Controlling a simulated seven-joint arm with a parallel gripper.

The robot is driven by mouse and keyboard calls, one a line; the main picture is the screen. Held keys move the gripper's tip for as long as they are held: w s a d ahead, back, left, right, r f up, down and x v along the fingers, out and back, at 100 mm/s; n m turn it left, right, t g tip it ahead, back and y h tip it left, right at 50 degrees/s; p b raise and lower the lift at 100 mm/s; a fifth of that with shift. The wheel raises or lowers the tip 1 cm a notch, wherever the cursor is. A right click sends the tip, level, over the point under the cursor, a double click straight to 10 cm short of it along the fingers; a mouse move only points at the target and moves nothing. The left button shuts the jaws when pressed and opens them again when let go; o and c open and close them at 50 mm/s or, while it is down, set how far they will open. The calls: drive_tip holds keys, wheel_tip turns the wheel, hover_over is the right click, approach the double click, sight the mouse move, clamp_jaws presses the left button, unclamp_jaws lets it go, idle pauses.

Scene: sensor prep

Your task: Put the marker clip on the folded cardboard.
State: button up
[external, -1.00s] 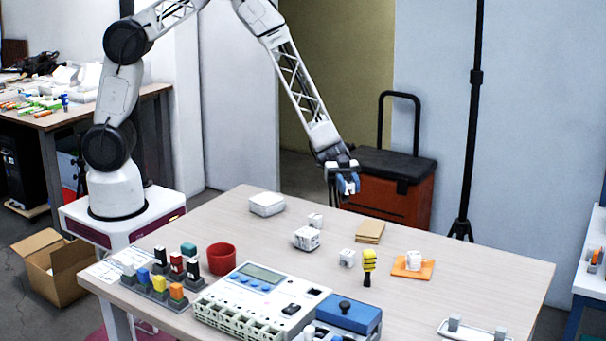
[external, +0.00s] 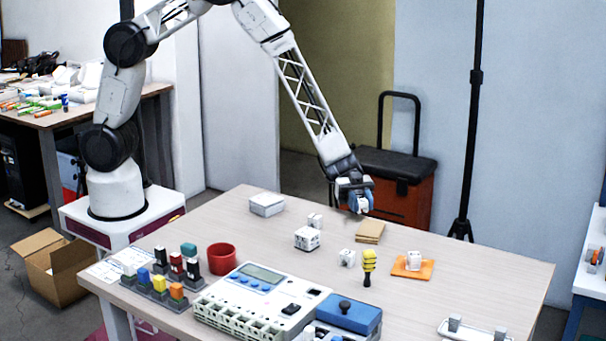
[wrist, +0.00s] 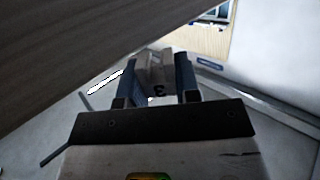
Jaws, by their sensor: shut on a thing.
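The folded cardboard (external: 370,230) is a small flat tan stack lying near the back edge of the table in the external view. My gripper (external: 360,205) hangs just above and slightly left of it, pointing down. The gripper is shut on a small pale piece with a dark mark, which I take to be the marker clip (external: 364,204). In the wrist view, the marker clip (wrist: 155,72) sits between the two bluish fingers (wrist: 157,85). The fingers hide much of it. The gap between it and the cardboard is hard to judge.
White cubes (external: 307,238) stand left of the cardboard. A yellow-and-black piece (external: 369,262) stands in front. An orange mat (external: 427,271) with a white cube is at the right. A white box (external: 266,204) lies at the back left.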

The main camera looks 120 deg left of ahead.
sight(363, 206)
drive_tip(key=shift+r+x, duration=0.15)
drive_tip(key=shift+x, duration=0.85)
drive_tip(key=shift+r+x, duration=0.1)
drive_tip(key=shift+x, duration=0.85)
drive_tip(key=shift+f, duration=0.3)
drive_tip(key=shift+f, duration=0.2)
drive_tip(key=o, duration=0.9)
drive_tip(key=shift+r, duration=0.2)
drive_tip(key=v, duration=1.2)
